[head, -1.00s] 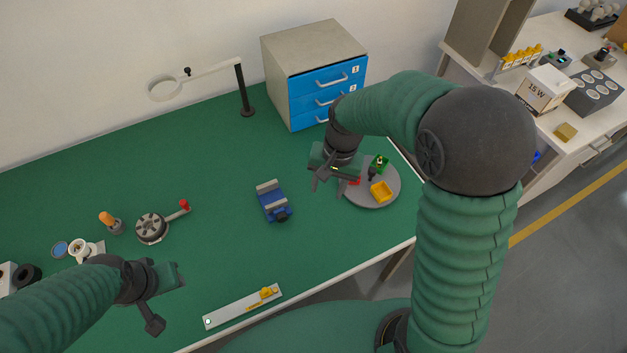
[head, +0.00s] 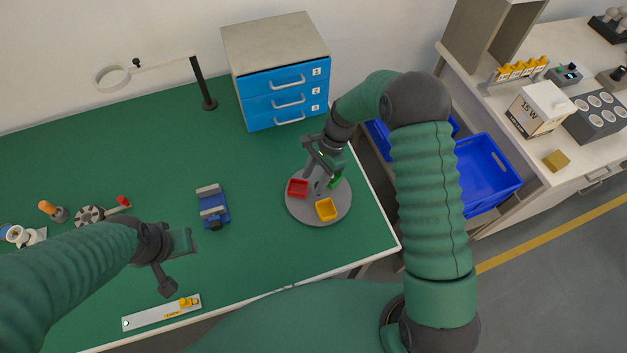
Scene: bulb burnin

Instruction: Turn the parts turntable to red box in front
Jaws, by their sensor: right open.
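The grey round parts turntable (head: 304,213) lies near the right end of the green bench. On it, the red box (head: 297,188) sits at the left, the yellow box (head: 326,209) at the front, and a green box (head: 338,183) at the back right, partly hidden. My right gripper (head: 319,181) is open over the back middle of the turntable, between the red and green boxes. I cannot tell whether its fingers touch anything. My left gripper (head: 180,264) is open and empty above the bench's front left part.
A blue clamp-like fixture (head: 213,207) stands left of the turntable. A drawer cabinet (head: 285,90) and a magnifier stand (head: 201,85) are behind. A strip with yellow parts (head: 150,316) lies at the front edge. Blue crates (head: 485,170) stand right of the bench.

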